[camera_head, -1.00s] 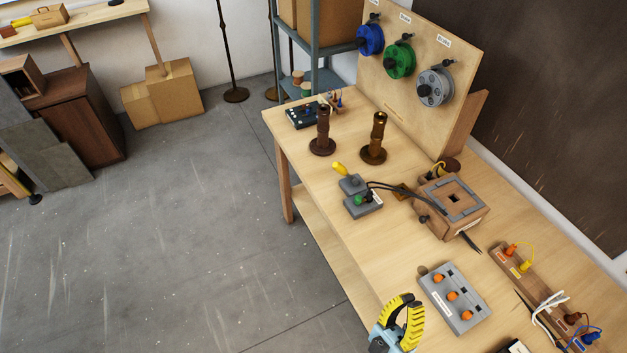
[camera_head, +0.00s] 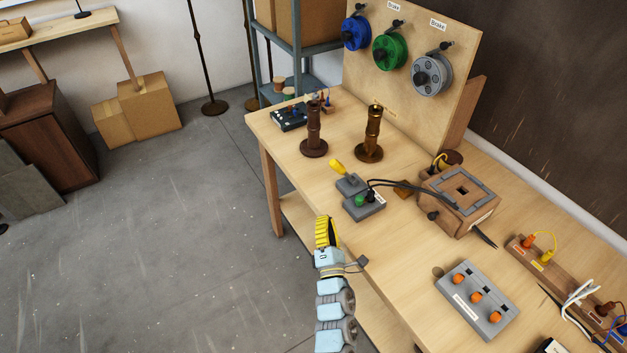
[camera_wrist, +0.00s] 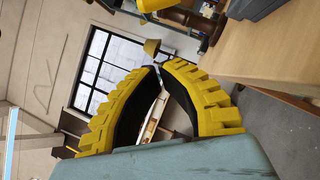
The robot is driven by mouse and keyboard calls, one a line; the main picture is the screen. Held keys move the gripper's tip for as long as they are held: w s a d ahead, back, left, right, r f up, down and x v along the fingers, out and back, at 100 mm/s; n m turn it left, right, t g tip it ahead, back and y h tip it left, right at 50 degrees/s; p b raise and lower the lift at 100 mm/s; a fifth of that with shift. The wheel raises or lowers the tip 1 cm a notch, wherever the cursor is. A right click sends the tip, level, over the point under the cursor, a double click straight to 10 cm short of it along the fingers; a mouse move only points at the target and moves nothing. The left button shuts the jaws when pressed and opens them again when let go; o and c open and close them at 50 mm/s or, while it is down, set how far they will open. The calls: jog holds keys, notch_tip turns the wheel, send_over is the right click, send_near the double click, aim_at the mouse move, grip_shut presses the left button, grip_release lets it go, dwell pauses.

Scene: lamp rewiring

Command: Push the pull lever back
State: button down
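The pull lever has a yellow handle (camera_head: 337,167) that leans up and left from a grey base (camera_head: 351,184) near the bench's front edge. A yellow handle (camera_wrist: 155,4), likely the same one, and a grey block (camera_wrist: 252,8) show at the top of the wrist view. My gripper (camera_head: 326,219) is off the bench's front edge, below and left of the lever in the head view, apart from it. In the wrist view its yellow padded fingers (camera_wrist: 160,64) bow outward and come together at the tips, with nothing between them.
A grey box with a green button (camera_head: 364,206) and black cables sits beside the lever. Behind stand two turned lamp stems (camera_head: 314,135) (camera_head: 372,136). A wooden box (camera_head: 460,200) and an orange-knobbed panel (camera_head: 478,300) lie right.

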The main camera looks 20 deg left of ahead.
aim_at(345, 173)
jog(key=shift+f, duration=0.1)
dwell(0.3)
jog(key=d+r+x, duration=0.1)
jog(key=d+x, duration=0.1)
jog(key=x, duration=1.1)
jog(key=shift+w+p, duration=0.35)
jog(key=shift+p, duration=0.1)
jog(key=shift+r, duration=0.2)
